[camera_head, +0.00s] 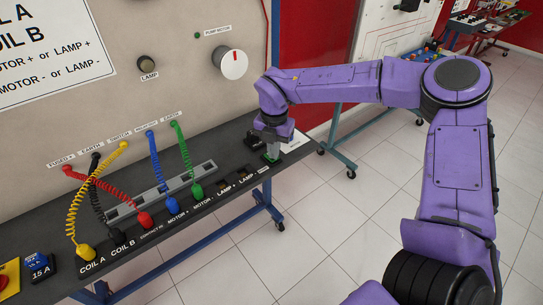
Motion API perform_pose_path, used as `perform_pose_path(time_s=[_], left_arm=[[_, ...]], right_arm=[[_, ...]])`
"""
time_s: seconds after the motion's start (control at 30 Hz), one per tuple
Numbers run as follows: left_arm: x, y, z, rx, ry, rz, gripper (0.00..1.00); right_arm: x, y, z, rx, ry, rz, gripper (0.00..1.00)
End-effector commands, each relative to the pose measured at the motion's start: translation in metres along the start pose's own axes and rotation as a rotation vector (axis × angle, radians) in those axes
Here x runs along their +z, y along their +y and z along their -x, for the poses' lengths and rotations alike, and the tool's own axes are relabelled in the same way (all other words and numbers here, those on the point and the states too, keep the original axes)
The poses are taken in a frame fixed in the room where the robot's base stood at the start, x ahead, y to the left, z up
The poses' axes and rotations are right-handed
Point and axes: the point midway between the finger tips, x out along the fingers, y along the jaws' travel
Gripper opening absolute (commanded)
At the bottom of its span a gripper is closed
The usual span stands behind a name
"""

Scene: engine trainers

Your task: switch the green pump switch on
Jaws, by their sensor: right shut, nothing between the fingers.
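My right arm is purple and comes in from the right. Its gripper (271,148) is shut and points down at the right end of the dark bench ledge. A small green part, which looks like the green pump switch (270,158), sits on the ledge right under the fingertips. The gripper hides much of it. I cannot tell whether the fingertips touch it or which way the switch is set. My left gripper is not in view.
The dark ledge (182,222) carries yellow, black, red, blue and green coiled leads plugged in at left. A grey slotted rail (160,192) lies behind. A white dial (234,64) and lamp (148,63) are on the upright panel. Tiled floor (330,230) is clear at right.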

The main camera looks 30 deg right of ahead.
Motion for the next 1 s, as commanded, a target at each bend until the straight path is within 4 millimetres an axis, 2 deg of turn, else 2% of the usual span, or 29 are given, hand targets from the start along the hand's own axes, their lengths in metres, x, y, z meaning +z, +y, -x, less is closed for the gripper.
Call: perform_pose_path(time_s=[0.57, 1.0], left_arm=[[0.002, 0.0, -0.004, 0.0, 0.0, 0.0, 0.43], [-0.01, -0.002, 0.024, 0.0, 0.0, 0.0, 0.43]], right_arm=[[0.0, 0.0, -0.007, -0.001, 0.001, 0.0, 0.0], [0.0, 0.0, 0.033, 0.0, 0.0, -0.001, 0.0]])
